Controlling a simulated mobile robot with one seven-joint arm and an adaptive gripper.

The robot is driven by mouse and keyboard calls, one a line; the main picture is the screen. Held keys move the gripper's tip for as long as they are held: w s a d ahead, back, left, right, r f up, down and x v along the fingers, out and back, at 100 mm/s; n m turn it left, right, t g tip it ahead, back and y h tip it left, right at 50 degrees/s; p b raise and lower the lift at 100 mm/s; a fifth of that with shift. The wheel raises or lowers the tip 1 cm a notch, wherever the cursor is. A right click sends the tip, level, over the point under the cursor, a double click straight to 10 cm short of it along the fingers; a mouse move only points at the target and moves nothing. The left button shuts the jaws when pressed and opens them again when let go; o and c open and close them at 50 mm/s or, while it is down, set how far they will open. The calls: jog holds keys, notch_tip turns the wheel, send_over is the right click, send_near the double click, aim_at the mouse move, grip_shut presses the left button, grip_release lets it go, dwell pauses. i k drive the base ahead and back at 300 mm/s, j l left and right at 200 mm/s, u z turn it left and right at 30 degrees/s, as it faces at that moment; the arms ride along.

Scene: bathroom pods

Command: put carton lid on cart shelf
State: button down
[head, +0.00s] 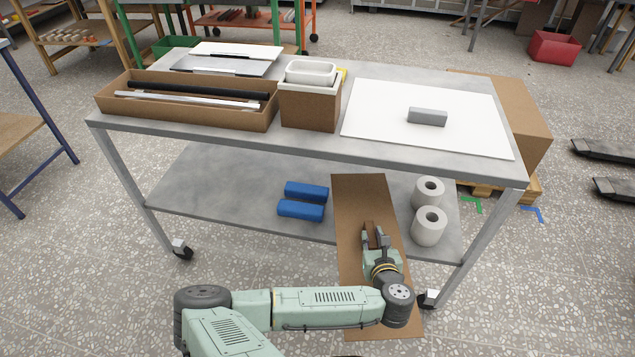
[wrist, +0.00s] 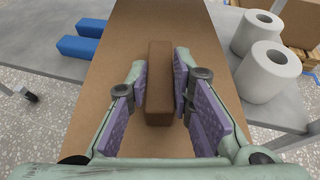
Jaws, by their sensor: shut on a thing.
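The carton lid (head: 356,200) is a long flat brown panel with a raised brown block on its middle. In the wrist view the lid (wrist: 122,50) fills the centre, with the block (wrist: 160,65) between my fingers. My gripper (head: 376,238) is shut on this block; its purple pads show on both sides in the wrist view (wrist: 160,95). The lid's far part is over the cart's grey lower shelf (head: 215,180), and its near part sticks out past the front edge. I cannot tell whether the lid touches the shelf.
Two blue rolls (head: 303,202) lie on the shelf left of the lid. Two white paper rolls (head: 429,225) stand close on its right. The tabletop (head: 320,148) overhead holds boxes and a white panel (head: 370,110). The shelf's left part is clear.

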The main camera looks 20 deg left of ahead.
aim_at(245, 151)
jog(key=k+j+z, duration=0.1)
jog(key=j+z, duration=0.2)
jog(key=k+j+z, duration=0.3)
jog(key=j, duration=0.2)
jog(key=k+j+z, duration=0.1)
jog(key=j+z, duration=0.15)
jog(key=j, duration=0.15)
jog(key=k+j+z, duration=0.3)
jog(key=i+z, duration=0.25)
jog(key=i+j+z, duration=0.25)
jog(key=i, duration=0.15)
